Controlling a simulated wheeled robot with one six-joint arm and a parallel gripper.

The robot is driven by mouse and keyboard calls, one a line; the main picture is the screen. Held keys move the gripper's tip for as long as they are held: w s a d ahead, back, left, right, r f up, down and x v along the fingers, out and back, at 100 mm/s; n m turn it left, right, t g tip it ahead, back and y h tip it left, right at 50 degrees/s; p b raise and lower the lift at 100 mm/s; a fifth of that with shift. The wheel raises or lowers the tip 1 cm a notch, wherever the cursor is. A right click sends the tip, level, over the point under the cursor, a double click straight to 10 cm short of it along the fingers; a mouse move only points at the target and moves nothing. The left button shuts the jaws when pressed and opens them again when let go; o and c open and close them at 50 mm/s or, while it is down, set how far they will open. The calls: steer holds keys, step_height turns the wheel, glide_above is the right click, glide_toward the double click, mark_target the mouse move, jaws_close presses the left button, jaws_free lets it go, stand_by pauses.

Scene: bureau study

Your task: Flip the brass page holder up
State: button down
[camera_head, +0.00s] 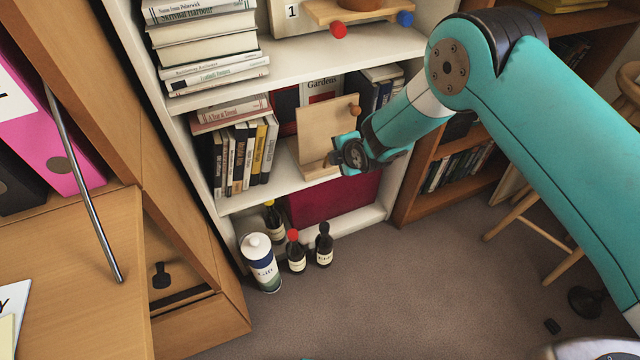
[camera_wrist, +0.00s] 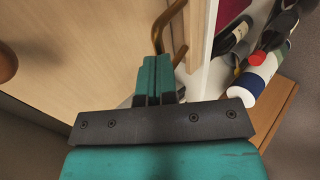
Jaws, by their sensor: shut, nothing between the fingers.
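The brass page holder (camera_wrist: 163,27) is a thin curved rod in the wrist view. It stands out from the pale wooden board (camera_wrist: 85,45), just beyond and to the right of my fingertips. In the head view this board (camera_head: 321,128) stands upright on the middle shelf, with a round wooden knob (camera_head: 354,110) near its top right. My gripper (camera_wrist: 154,62) is shut and empty, its tips close to the board and the brass rod; I cannot tell whether they touch. In the head view my gripper (camera_head: 336,157) is at the board's lower right and hides the holder's detail.
Books (camera_head: 245,155) stand left of the board on the white bookcase (camera_head: 290,70). A white bottle (camera_head: 260,262) and dark bottles (camera_head: 324,245) stand below. A wooden desk (camera_head: 75,270) is at the left. Carpet (camera_head: 400,280) is open in front.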

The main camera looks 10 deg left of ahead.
steer(key=shift+w+r+p, duration=0.1)
steer(key=shift+r+p, duration=0.4)
steer(key=shift+r, duration=0.3)
steer(key=w+a+r+p+v, duration=0.1)
steer(key=p+v, duration=0.3)
steer(key=v, duration=0.9)
steer(key=shift+w+r, duration=0.2)
steer(key=shift+r, duration=0.7)
